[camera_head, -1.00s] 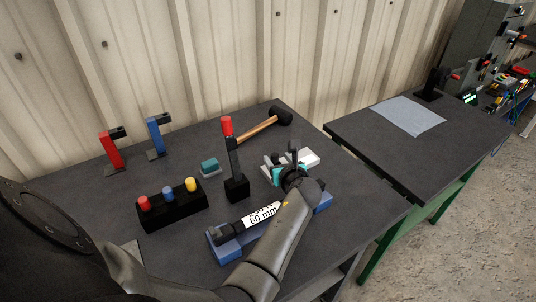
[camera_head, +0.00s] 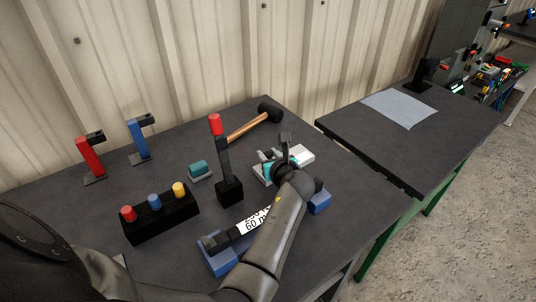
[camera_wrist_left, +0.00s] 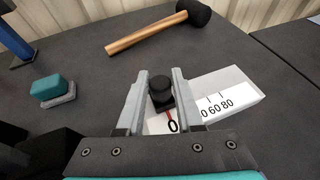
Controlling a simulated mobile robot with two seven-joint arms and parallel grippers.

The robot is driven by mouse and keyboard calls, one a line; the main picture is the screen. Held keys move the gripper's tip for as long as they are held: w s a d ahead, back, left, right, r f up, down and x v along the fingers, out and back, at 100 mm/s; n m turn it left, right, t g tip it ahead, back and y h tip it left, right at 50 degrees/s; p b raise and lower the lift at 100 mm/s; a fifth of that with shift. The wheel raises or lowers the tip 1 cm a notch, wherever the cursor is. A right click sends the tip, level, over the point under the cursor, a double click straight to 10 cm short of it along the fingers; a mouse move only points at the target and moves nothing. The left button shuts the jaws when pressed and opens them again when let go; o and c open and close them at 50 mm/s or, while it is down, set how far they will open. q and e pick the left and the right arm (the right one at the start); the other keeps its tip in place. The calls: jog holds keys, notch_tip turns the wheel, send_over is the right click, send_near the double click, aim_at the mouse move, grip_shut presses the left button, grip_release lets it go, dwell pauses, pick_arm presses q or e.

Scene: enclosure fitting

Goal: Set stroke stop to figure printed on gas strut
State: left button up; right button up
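The gas strut (camera_head: 240,232) lies in a blue cradle (camera_head: 216,258) on the near table. Its white label (camera_head: 256,221) reads "60 m", with the end hidden by my left forearm. In the left wrist view the scale (camera_wrist_left: 228,92) shows 0, 60 and 80; other marks are hidden. A red line on it stands near 0. Its black knob (camera_wrist_left: 160,90) sits between the fingertips of my left gripper (camera_wrist_left: 160,86), which flank it closely and appear closed on it. My right gripper is out of view.
A black block with red, blue and yellow knobs (camera_head: 160,218), a black stand with a red-topped lever (camera_head: 228,188), a teal block (camera_head: 200,169), a mallet (camera_head: 250,123), and red (camera_head: 90,157) and blue (camera_head: 138,142) posts stand around. A second table (camera_head: 440,143) is at right.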

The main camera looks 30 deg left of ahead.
pick_arm(q)
grip_shut()
dwell(1.0)
